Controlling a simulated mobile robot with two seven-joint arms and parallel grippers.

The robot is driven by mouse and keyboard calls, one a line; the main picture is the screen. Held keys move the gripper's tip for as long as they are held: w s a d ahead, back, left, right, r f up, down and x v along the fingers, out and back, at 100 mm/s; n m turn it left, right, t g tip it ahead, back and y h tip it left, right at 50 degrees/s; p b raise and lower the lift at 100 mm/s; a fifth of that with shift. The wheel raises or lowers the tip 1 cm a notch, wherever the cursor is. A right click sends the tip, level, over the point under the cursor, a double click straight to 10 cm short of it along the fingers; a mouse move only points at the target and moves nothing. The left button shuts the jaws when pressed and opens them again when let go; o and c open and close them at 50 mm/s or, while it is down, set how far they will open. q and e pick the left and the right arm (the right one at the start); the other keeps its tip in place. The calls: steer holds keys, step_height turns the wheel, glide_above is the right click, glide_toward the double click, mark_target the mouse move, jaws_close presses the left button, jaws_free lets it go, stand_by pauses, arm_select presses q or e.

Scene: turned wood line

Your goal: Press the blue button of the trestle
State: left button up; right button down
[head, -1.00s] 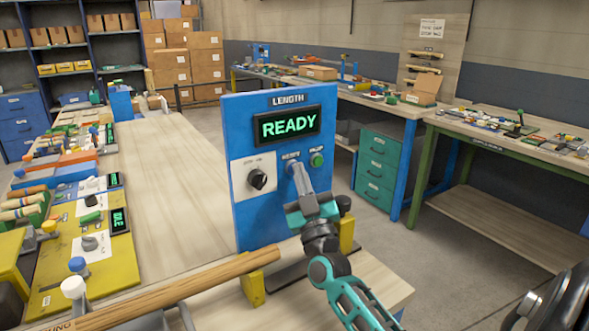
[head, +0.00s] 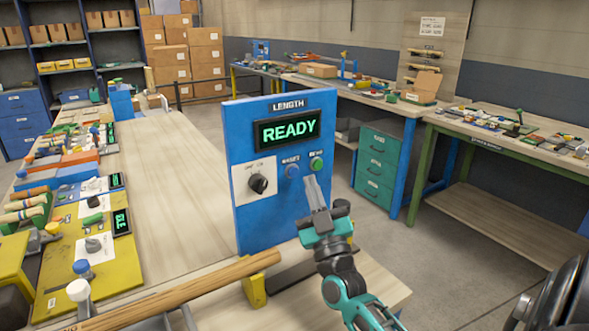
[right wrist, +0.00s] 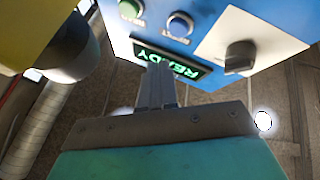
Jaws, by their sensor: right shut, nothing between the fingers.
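The blue panel (head: 245,220), headed LENGTH, stands upright at the end of the bench and bears a lit display (head: 288,131) reading READY. Below the display is the blue button (head: 292,171), fully visible; it also shows in the right wrist view (right wrist: 180,25). My right gripper (head: 311,180) is shut and empty. Its fingertips show below and to the right of the blue button in the head view, apart from it. In the right wrist view the fingers (right wrist: 156,72) overlap the display, with the buttons beyond them. My left gripper is not in view.
A green button (head: 316,164) sits right of the blue one, and a black knob (head: 259,184) on a white plate sits left. A wooden rod (head: 190,290) lies in front, near a yellow support (head: 255,291). The bench top (head: 170,190) left of the panel is clear.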

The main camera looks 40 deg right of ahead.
steer(key=shift+s+a+p, duration=0.15)
steer(key=shift+s+p, duration=0.15)
steer(key=shift+s, duration=0.9)
